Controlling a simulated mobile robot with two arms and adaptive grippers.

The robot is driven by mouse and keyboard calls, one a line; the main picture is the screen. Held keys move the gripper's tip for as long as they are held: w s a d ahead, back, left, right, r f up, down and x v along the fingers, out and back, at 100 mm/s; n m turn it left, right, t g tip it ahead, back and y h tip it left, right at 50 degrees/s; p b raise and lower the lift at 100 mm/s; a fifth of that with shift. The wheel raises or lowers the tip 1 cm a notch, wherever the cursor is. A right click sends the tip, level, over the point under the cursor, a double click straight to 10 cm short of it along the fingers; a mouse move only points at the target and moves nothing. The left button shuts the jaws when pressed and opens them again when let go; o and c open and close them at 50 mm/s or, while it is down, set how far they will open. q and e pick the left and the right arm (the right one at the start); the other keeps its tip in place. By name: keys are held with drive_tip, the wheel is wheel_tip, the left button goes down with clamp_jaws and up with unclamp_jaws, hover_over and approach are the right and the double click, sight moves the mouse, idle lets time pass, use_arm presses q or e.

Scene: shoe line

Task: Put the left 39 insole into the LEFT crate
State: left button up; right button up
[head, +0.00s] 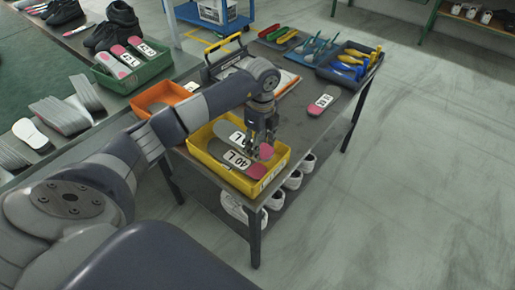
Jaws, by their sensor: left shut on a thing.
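My left gripper (264,148) points down over the yellow crate (206,156) at the front of the dark table. It is shut on a grey insole (225,131) with a pink end and a white label ending in L; the fingers hide part of the label. This insole is over the crate, and I cannot tell whether it touches what lies below. A second grey and pink insole marked 40 L (224,166) lies inside the crate. Another insole (316,109) with a white label lies on the table to the right. My right gripper is out of view.
An orange crate (146,112) stands left of the yellow one, partly behind my arm. Tool trays (324,73) stand at the table's far end. A green crate (135,82) with insoles is on the left bench. White shoes (292,180) sit on the lower shelf.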

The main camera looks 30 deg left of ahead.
use_arm(q)
drive_tip(key=shift+s+a, duration=0.15)
drive_tip(key=shift+a, duration=0.15)
drive_tip(key=shift+f, duration=0.2)
wheel_tip(320, 180, down, 3)
drive_tip(key=shift+f+p, duration=0.1)
drive_tip(key=shift+p, duration=0.35)
drive_tip(key=shift+f+b, duration=0.4)
drive_tip(key=shift+f, duration=0.25)
drive_tip(key=o, duration=1)
drive_tip(key=shift+c, duration=0.2)
